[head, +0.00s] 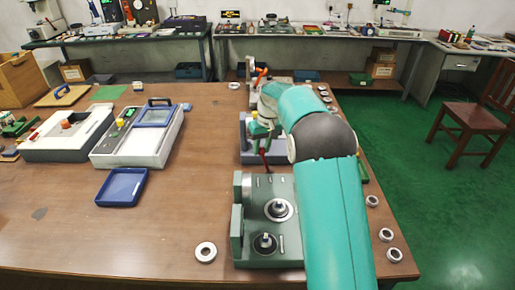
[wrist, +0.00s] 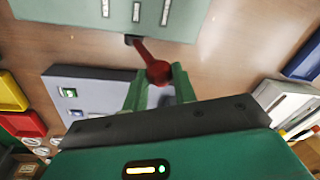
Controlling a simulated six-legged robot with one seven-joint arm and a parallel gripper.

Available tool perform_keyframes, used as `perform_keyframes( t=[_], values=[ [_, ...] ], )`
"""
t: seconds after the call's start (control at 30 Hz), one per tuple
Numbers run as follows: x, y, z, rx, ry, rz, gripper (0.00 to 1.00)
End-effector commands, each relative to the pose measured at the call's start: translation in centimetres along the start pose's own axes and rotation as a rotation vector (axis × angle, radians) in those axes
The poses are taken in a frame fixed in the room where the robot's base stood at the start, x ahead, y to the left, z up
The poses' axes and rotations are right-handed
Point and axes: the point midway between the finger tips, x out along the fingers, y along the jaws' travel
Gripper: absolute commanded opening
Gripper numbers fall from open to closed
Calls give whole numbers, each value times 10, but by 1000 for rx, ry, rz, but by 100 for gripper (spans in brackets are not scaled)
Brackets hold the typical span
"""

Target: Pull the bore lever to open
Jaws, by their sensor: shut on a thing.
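The bore lever is a dark red arm with a round red knob (wrist: 158,72), seen in the wrist view. It comes out of the edge of the grey-green bore fixture (wrist: 60,12). My gripper (wrist: 159,84) has its two green fingers on either side of the knob and is shut on it. In the head view the red lever (head: 265,158) shows at the far side of the bore fixture (head: 285,247), which carries two round posts with rings. My gripper (head: 264,142) is partly hidden there by my arm.
A grey-blue station (head: 244,153) stands just behind the lever. A loose ring (head: 205,252) lies left of the fixture, and several lie along the table's right edge. A blue tray (head: 122,187) and a white device (head: 146,156) stand to the left. The front left wooden tabletop is mostly clear.

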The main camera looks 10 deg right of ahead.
Motion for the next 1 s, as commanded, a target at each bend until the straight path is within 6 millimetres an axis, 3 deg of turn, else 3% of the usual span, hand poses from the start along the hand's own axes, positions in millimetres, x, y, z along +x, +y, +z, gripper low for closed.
perform_keyframes(
  t=[0.6, 1.0],
  values=[
    [-8, 68, 31, 8, 224, -478, 0],
    [-3, 88, 40, 3, 304, -648, 0]
  ],
)
